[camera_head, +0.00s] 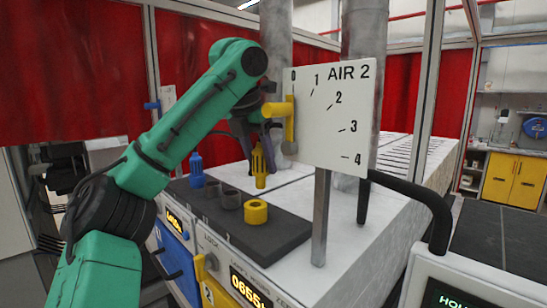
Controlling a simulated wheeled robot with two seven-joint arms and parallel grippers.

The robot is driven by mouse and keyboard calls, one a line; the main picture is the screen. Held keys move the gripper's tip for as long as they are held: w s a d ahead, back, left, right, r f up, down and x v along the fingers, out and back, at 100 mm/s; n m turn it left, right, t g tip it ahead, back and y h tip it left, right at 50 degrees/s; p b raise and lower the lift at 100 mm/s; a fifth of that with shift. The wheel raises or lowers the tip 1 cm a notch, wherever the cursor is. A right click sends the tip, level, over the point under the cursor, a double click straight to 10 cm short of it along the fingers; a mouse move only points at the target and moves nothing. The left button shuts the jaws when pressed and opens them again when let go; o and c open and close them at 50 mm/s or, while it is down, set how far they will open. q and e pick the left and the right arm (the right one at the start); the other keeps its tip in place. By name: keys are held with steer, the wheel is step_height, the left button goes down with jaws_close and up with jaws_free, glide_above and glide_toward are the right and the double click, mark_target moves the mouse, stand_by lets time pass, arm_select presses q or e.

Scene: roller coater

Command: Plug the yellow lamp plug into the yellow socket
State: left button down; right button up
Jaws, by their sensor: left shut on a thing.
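The yellow lamp plug (258,169) hangs upright in my left gripper (258,146), which is shut on its upper part. The plug is in the air above the dark socket block, its lower end apart from the yellow socket (256,211). The yellow socket is a short ring with an open top, at the near right of a row on the block. In the picture the plug is almost straight above it; the exact alignment in depth is hard to tell. My right gripper is not in view.
Grey sockets (231,199) and a blue plug (196,172) stand left of the yellow socket on the dark block (268,236). The white AIR 2 panel (335,115) on a metal post (320,220) stands close on the right, with a yellow lever (279,109) beside my gripper.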

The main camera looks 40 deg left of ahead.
mark_target(257, 187)
arm_select(q)
steer(key=s, duration=0.3)
steer(key=shift+s+f, duration=0.3)
steer(key=w+f, duration=0.2)
steer(key=f, duration=0.1)
steer(key=shift+w+b, duration=0.25)
steer(key=shift+b, duration=0.05)
steer(key=shift+s+f, duration=0.15)
steer(key=shift+f, duration=0.05)
steer(key=shift+s+d+f, duration=0.1)
steer(key=shift+s+f, duration=0.1)
steer(key=shift+s, duration=0.1)
steer(key=shift+s+f+b, duration=0.2)
steer(key=shift+b, duration=0.2)
steer(key=shift+w+a+f, duration=0.2)
steer(key=shift+w+f, duration=0.1)
steer(key=shift+f, duration=0.1)
steer(key=shift+s+d+r, duration=0.15)
steer(key=shift+s, duration=0.05)
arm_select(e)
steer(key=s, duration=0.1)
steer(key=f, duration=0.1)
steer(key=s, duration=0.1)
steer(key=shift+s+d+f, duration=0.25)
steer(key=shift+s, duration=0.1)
arm_select(q)
steer(key=shift+w+f, duration=0.15)
steer(key=shift+f, duration=0.05)
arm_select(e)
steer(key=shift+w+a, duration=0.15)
